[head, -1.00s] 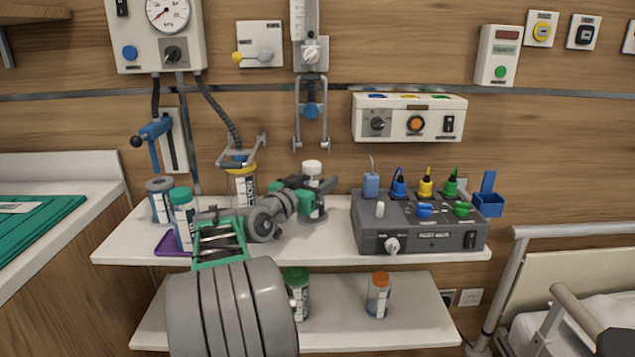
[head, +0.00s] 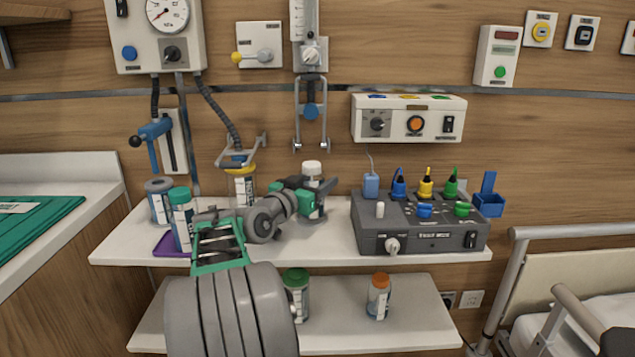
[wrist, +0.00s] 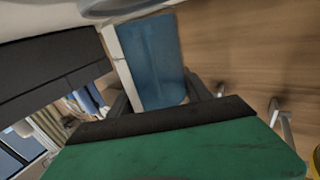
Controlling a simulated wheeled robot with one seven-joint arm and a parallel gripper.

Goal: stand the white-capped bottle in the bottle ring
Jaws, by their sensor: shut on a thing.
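The white-capped bottle (head: 312,168) is upright at the back of the upper shelf, left of the grey pump box. My gripper (head: 318,192) is shut on its body, with green and dark parts hiding some of it. In the wrist view the bottle's bluish body (wrist: 155,62) shows between the dark fingers (wrist: 160,112). A grey round rim (head: 312,221) shows at the bottle's foot on the shelf; it may be the bottle ring. I cannot tell whether the bottle rests inside it or just above it.
A grey pump box (head: 420,232) with coloured knobs stands close on the right. Teal-capped (head: 181,222) and yellow-capped (head: 242,185) bottles stand left. Green-capped (head: 296,293) and orange-capped (head: 379,295) bottles stand on the lower shelf. A wall bracket (head: 311,110) hangs above.

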